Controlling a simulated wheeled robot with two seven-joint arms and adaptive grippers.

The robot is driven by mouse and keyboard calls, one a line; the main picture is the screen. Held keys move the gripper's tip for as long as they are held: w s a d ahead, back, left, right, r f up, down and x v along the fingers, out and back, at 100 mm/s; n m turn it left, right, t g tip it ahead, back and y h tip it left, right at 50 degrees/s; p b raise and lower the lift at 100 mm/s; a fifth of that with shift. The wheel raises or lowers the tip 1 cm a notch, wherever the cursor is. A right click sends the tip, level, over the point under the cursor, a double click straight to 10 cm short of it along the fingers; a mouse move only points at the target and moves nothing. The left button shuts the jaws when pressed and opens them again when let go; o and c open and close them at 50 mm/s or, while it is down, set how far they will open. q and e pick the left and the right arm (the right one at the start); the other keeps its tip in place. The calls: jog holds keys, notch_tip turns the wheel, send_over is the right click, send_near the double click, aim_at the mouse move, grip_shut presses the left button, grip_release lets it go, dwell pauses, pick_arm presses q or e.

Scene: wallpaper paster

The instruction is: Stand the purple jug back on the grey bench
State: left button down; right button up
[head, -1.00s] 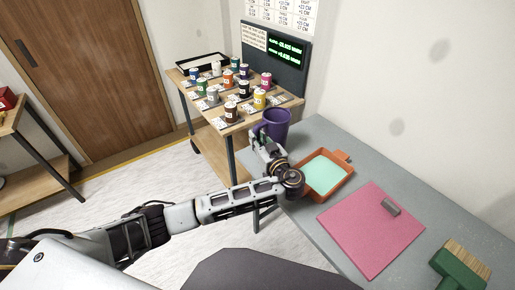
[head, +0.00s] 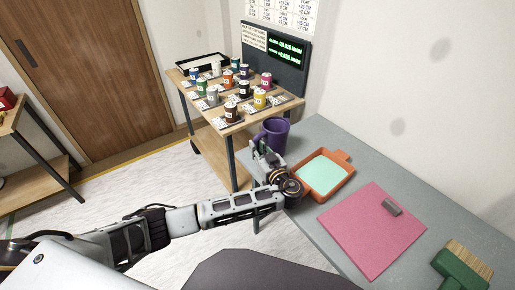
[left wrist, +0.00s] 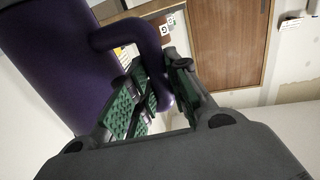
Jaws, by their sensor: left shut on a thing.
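The purple jug (head: 276,136) is upright at the far left corner of the grey bench (head: 322,136). My left gripper (head: 264,150) is at the jug's near left side and is shut on its handle. In the left wrist view the jug's body (left wrist: 55,75) fills the left, and its curved handle (left wrist: 128,33) runs down between the green finger pads (left wrist: 156,98). The jug's base is hidden behind my gripper in the head view, so I cannot tell whether it touches the bench. My right gripper is not in view.
An orange tray (head: 347,184) with pale green liquid sits just right of my left wrist. A pink sheet (head: 365,235) and a green-handled brush (head: 458,270) lie further along the bench. A wooden cart (head: 205,120) with several small cans stands behind the jug.

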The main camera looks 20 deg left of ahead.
pick_arm(q)
jog(key=c, duration=1.8)
grip_release()
jog(key=o, duration=0.5)
jog(key=shift+c, duration=0.2)
jog(key=shift+p, duration=0.3)
jog(key=v, duration=0.3)
jog(key=shift+f, duration=0.2)
jog(key=v, duration=0.9)
jog(key=shift+s+b, duration=0.35)
jog(key=shift+b, duration=0.05)
jog(key=shift+s+d+r, duration=0.1)
jog(key=shift+s+d, duration=0.35)
jog(key=shift+s, duration=0.1)
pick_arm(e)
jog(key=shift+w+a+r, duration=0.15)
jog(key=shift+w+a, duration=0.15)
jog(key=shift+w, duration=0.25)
